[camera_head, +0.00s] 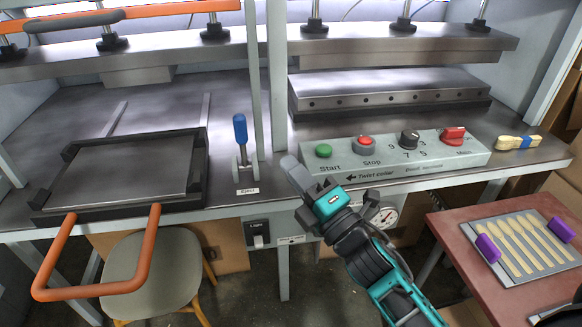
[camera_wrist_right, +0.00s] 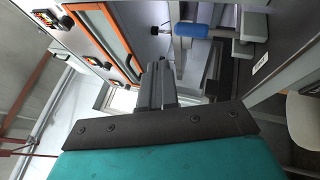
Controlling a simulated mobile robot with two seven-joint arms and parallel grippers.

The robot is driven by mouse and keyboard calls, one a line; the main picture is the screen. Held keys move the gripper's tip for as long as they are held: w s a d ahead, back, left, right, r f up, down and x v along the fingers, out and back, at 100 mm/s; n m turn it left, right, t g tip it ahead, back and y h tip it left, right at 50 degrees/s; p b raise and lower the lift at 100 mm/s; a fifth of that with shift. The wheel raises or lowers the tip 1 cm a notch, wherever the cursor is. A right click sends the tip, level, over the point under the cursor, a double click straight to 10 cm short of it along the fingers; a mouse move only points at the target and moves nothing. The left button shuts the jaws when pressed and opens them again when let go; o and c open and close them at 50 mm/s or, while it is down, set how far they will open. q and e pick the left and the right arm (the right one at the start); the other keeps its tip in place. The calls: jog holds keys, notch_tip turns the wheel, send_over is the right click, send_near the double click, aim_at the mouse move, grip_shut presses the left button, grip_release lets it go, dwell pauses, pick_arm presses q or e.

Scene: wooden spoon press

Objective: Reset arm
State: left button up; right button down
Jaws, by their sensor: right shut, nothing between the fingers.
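My right arm, teal and black, comes in from the lower right in the head view. Its gripper (camera_head: 293,168) is shut and empty, in front of the control panel (camera_head: 400,158) near its left end. In the right wrist view the closed fingers (camera_wrist_right: 156,84) point away with nothing between them. A blue-handled lever (camera_head: 240,133) stands upright to the left of the gripper, apart from it. The blue handle also shows in the right wrist view (camera_wrist_right: 190,31), beyond the fingers. My left gripper is not in view.
A black tray (camera_head: 180,202) with an orange handle (camera_head: 100,290) sits at left, above a stool (camera_head: 150,265). At right, a red-brown table (camera_head: 447,240) holds a board with several wooden spoons (camera_head: 522,243) and purple grips. Bundled spoons (camera_head: 517,142) lie on the bench.

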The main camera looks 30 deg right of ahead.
jog(key=s+a+f+m+g+h, duration=0.1)
jog(key=s+f+m+g, duration=0.4)
jog(key=f+m, duration=0.5)
jog(key=s+a+f+m+g+h, duration=0.1)
jog(key=s+f+m+g, duration=0.4)
jog(key=f, duration=1.1)
jog(key=s+a+m, duration=0.1)
jog(key=s+m, duration=0.2)
jog(key=m, duration=0.2)
jog(key=shift+s+h, duration=0.3)
